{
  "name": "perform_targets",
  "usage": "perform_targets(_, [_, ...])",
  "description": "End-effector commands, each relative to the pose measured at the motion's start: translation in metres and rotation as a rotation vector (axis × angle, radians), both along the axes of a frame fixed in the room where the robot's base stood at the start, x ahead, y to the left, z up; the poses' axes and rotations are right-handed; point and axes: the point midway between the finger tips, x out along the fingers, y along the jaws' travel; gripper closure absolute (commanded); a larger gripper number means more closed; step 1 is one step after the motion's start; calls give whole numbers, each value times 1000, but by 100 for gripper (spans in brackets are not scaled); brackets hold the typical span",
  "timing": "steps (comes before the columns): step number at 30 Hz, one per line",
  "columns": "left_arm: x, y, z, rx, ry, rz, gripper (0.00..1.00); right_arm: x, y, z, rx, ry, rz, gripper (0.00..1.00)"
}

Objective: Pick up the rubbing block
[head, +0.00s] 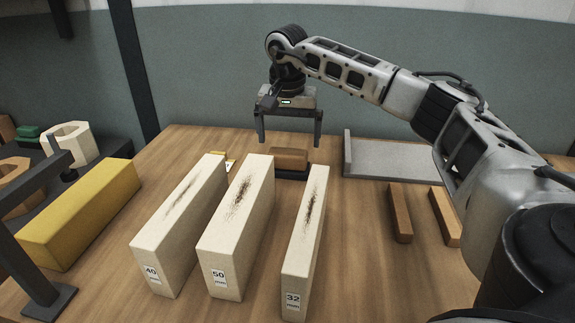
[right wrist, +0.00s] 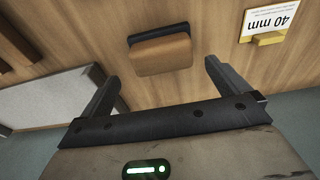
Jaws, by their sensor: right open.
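The rubbing block (head: 291,158) is a small brown block with a dark base, lying towards the back of the wooden table. In the right wrist view the block (right wrist: 160,55) shows tan with a dark strip along one edge. My right gripper (head: 290,144) is open and empty, pointing down, with its two fingers at either side of the block in the head view. In the right wrist view its fingertips (right wrist: 162,74) are apart and the block lies beyond them, between their lines. I see no contact.
Several pale blocks with dark smudges, including those labelled 50 (head: 233,240) and 32 (head: 303,250), stand in front of the block. A grey slab with a raised edge (head: 385,160) and brown bars (head: 399,213) lie right. A yellow block (head: 85,215) lies left. A 40 mm card (right wrist: 272,20) lies nearby.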

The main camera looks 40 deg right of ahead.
Motion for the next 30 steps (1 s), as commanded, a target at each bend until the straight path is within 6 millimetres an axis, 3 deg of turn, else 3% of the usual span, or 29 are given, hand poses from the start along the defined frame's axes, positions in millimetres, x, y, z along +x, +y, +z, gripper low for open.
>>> perform_targets(5, [0,0,-1,1,-1,0,0,1,-1,-12,0,1,0,0])
perform_targets(15, [1,0,-2,0,-9,0,0,4,-3,-56,0,1,-1,0])
perform_targets(23, [1,0,1,-1,-15,-1,0,4,-3,-58,1,1,0,0])
perform_targets(28, [0,0,0,-1,-11,-1,0,4,-3,-57,0,0,0,47])
perform_targets(30, [0,0,-1,-1,-8,-1,0,5,-2,-56,1,-2,0,50])
